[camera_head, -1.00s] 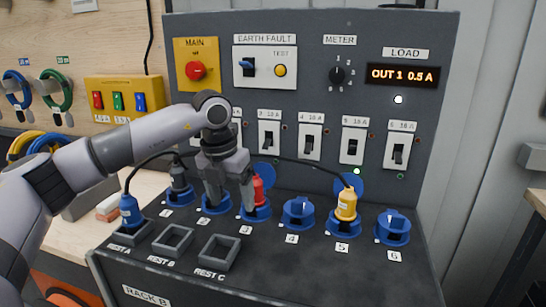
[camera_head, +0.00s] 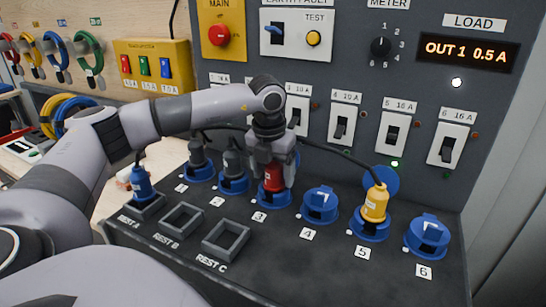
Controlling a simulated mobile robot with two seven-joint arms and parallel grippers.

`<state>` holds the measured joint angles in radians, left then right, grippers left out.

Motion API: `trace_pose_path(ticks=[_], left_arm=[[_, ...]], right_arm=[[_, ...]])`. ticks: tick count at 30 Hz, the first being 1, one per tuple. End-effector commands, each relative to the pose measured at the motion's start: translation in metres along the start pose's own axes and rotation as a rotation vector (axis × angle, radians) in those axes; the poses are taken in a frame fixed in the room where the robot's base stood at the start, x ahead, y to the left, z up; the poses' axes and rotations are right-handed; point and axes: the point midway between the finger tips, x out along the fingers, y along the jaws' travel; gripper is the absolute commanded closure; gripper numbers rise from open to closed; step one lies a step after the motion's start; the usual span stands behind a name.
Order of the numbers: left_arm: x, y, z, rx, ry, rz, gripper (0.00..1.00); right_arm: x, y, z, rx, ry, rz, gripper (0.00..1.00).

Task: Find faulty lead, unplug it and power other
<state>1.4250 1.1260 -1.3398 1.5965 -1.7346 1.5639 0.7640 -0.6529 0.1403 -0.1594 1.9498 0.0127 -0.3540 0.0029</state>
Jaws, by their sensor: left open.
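My left gripper (camera_head: 271,165) points down over socket 3, its open fingers at the red plug (camera_head: 272,187); I cannot tell whether they touch it. A dark grey plug (camera_head: 197,153) stands in socket 1 and another grey plug (camera_head: 234,163) in socket 2. A yellow plug (camera_head: 375,203) stands in socket 5 with a black lead. A blue plug (camera_head: 141,183) stands in REST A. Socket 4 (camera_head: 320,205) and socket 6 (camera_head: 428,236) hold no plug. The load display (camera_head: 468,51) reads OUT 1 0.5 A. My right gripper is out of view.
REST B (camera_head: 181,220) and REST C (camera_head: 226,239) are empty. Breaker switches, including number 5 (camera_head: 397,123), line the panel, with a green lamp (camera_head: 395,163) lit below it. The red main switch (camera_head: 221,35) and meter knob (camera_head: 381,47) sit above. My arm crosses the left side.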

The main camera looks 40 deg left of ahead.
Motion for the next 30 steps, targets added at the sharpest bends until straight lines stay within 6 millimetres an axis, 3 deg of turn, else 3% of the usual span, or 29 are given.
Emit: trace_pose_path(ticks=[5, 13, 19, 25, 30], left_arm=[[0.0120, -0.0002, -0.0001, 0.001, 0.001, 0.000, 0.27], [0.0134, -0.0002, -0.0001, 0.001, 0.000, 0.000, 0.27], [0.0131, -0.0003, 0.0000, 0.001, 0.000, 0.000, 0.91], [0.0130, -0.0006, 0.0001, -0.031, -0.001, 0.004, 0.91], [0.0128, -0.0003, 0.0000, -0.179, 0.000, 0.026, 0.91]], right_arm=[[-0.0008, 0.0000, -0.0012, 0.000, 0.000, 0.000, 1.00], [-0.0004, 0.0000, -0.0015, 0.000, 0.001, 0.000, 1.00], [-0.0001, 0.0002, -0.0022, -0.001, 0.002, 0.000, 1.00], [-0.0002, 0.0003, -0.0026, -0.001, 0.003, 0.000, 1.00], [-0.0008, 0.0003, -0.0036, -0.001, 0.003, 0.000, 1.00]])
